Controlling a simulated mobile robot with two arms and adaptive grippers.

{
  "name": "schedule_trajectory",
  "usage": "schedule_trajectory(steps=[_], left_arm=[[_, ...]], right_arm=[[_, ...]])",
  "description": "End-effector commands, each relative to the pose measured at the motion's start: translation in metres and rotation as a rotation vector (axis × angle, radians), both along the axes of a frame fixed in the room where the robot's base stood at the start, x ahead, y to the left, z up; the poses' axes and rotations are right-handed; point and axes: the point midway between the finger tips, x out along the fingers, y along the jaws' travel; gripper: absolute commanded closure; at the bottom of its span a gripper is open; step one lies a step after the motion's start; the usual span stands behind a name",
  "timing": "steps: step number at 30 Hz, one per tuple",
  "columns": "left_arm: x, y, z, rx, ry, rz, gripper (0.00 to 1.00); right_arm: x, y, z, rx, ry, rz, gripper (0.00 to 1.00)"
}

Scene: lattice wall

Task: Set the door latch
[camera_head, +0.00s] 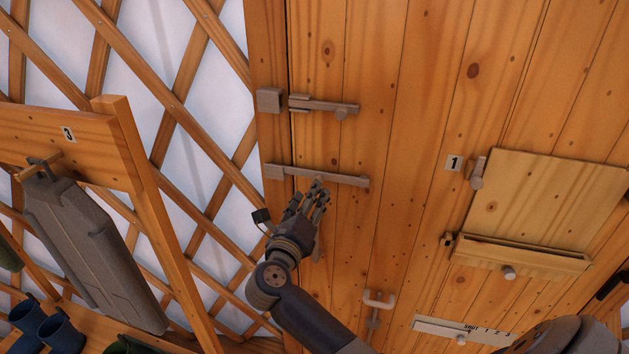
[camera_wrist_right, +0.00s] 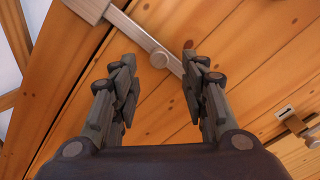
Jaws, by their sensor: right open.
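The wooden door carries two bar latches near its left edge. The upper latch (camera_head: 325,105) has a round knob near its right end and a separate block (camera_head: 268,100) left of the door gap. The lower latch (camera_head: 345,179) is a long bar that reaches left across the gap to its block (camera_head: 274,172). My right gripper (camera_head: 314,190) is just below this bar. Contact cannot be told. My left gripper is not in view.
A wooden panel (camera_head: 545,200) with a ledge and a turn catch (camera_head: 478,172) is on the right. A pale hook (camera_head: 378,299) sits below the latches. A wooden rack (camera_head: 150,200) with a hanging grey case (camera_head: 92,250) stands left, before the lattice wall (camera_head: 185,125).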

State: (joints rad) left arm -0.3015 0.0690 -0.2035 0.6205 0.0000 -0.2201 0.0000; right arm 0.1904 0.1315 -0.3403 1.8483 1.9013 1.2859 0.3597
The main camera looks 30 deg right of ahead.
Motion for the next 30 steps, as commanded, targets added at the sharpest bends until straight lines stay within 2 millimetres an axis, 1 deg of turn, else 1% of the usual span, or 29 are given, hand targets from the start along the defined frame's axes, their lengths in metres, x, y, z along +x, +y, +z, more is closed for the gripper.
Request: schedule_trajectory(steps=[1,3,9,13,21,23,24,26,27,30], left_arm=[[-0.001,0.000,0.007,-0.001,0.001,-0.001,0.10],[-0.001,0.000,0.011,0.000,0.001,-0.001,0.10],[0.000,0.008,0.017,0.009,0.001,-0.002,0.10],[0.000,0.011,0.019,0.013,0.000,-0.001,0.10],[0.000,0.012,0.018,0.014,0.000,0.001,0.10],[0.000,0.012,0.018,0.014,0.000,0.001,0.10],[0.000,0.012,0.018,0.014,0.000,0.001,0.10],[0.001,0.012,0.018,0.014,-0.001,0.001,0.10],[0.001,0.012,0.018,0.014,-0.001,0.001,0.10],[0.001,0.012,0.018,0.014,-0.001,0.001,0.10]], right_arm=[[0.007,-0.008,0.005,-0.006,0.000,-0.001,0.59],[0.015,-0.018,0.004,-0.005,0.001,-0.001,0.59],[0.032,-0.037,0.002,-0.004,0.000,0.000,0.59],[0.036,-0.042,0.000,-0.001,0.002,0.000,0.59],[0.036,-0.042,0.000,-0.001,0.000,0.001,0.59],[0.036,-0.042,0.000,-0.001,0.000,0.001,0.73],[0.036,-0.042,0.000,-0.001,0.000,0.001,0.82],[0.036,-0.042,0.000,-0.001,0.000,0.001,0.95],[0.036,-0.042,0.000,-0.001,0.000,0.001,1.00],[0.036,-0.042,0.000,-0.001,0.000,0.001,1.00]])
